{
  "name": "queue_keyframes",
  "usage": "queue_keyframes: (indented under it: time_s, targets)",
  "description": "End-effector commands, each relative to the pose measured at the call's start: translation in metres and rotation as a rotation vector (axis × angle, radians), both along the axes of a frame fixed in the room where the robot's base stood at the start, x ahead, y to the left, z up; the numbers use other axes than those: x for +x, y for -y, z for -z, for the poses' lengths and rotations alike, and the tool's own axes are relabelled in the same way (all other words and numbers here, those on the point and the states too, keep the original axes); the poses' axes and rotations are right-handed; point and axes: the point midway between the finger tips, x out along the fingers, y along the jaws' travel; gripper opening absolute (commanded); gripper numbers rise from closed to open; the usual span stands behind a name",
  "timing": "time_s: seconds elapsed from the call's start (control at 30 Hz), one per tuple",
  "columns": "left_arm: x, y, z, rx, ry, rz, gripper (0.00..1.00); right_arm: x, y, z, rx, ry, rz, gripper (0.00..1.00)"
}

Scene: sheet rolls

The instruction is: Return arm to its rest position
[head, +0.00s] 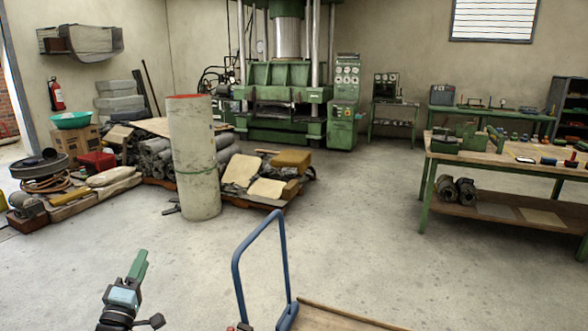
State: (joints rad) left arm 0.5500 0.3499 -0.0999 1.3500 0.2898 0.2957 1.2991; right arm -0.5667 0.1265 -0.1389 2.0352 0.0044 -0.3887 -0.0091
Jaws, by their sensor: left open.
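My left gripper (138,268) shows at the lower left, above bare floor, with a green finger pointing up. It is open, and nothing shows in it. A tall pale sheet roll (197,150) with a reddish top rim and a thin green band stands upright on the floor, beyond the gripper and apart from it. Several grey rolls (155,155) lie piled behind it, partly hidden by it. My right gripper is not in view.
A cart with a blue handle (284,250) and a wooden deck (335,318) stands at the bottom centre. A green-legged workbench (500,152) with tools is at the right. A green press (285,95) stands at the back. Open concrete floor (355,220) lies between them.

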Motion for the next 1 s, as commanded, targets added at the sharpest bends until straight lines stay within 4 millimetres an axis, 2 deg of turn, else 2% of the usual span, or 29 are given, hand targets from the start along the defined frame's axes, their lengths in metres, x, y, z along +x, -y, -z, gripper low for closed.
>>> queue_keyframes:
  time_s: [0.3,0.5,0.8,1.0]
  targets:
    - [0.014,-0.006,0.061,0.794,-0.295,-0.208,0.41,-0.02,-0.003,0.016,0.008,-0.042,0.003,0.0]
    - [0.013,-0.015,0.09,1.188,-0.425,-0.245,0.41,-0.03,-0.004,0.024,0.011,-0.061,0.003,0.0]
    - [0.005,-0.027,0.121,1.608,-0.554,-0.227,0.41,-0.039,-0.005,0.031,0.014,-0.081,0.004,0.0]
    - [-0.04,0.004,0.175,1.59,-0.575,-0.134,0.41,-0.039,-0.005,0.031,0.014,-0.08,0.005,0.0]
